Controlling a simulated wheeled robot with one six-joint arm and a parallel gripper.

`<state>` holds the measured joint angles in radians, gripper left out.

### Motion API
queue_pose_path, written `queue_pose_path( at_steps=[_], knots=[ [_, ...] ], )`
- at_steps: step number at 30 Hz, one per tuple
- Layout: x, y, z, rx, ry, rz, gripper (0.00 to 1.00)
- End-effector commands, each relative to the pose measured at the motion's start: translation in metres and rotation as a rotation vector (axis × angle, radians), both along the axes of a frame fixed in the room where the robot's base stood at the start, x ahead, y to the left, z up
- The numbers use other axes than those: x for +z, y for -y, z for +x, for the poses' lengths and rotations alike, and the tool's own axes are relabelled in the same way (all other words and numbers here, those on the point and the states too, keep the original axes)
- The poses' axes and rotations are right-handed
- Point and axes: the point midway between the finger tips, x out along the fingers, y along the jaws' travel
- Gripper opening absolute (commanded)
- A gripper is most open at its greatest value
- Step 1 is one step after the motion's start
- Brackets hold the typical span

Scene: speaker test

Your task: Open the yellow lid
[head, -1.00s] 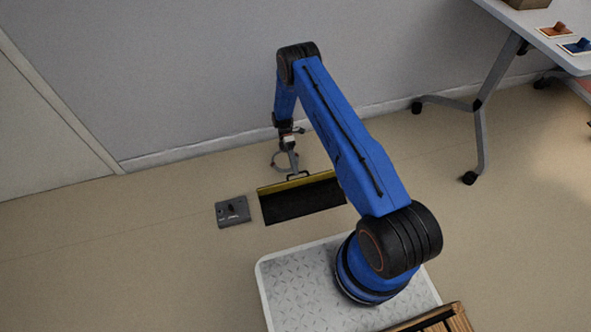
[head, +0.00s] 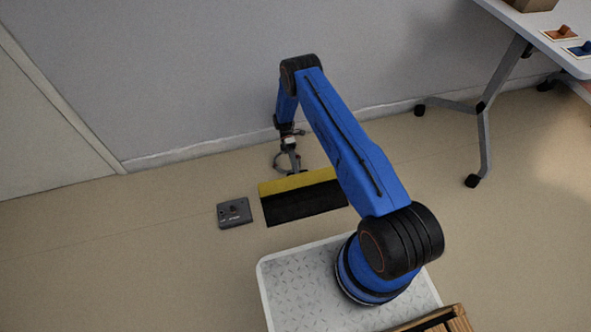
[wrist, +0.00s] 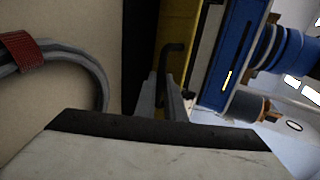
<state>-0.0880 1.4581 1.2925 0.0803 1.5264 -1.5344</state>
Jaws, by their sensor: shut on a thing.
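The yellow lid (head: 292,183) shows in the head view as a broad band along the far side of a black area (head: 300,206), which looks like the dark inside of a low box. The lid appears raised at a tilt, though its exact angle is hard to tell. My gripper (head: 292,167) is at its far side, left of the middle. In the wrist view the yellow lid (wrist: 178,38) runs up the picture with a black handle (wrist: 168,58) on it. My gripper (wrist: 165,92) is shut on this handle. In the head view the handle is hidden.
A small grey device (head: 234,212) lies on the floor left of the box. The wall (head: 190,80) is close behind my gripper. A table (head: 540,40) with wheeled legs stands at the right. The floor left of the device is clear.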

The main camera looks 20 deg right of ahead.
Motion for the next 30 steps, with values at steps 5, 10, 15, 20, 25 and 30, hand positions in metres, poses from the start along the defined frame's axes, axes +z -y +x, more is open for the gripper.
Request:
queue_pose_path(
  at_steps=[5,10,15,20,25,30],
  knots=[
    [-0.007,0.0,-0.001,0.0,0.01,-0.001,0.0],
    [-0.007,0.0,0.0,0.0,0.01,-0.001,0.22],
    [-0.005,0.0,0.001,0.0,0.01,0.0,0.28],
    [-0.003,0.0,0.001,0.0,0.01,0.0,0.28],
    [0.01,0.0,0.001,0.0,0.009,0.0,0.28],
    [0.036,0.0,0.002,0.0,0.011,0.0,0.28]
  ],
)
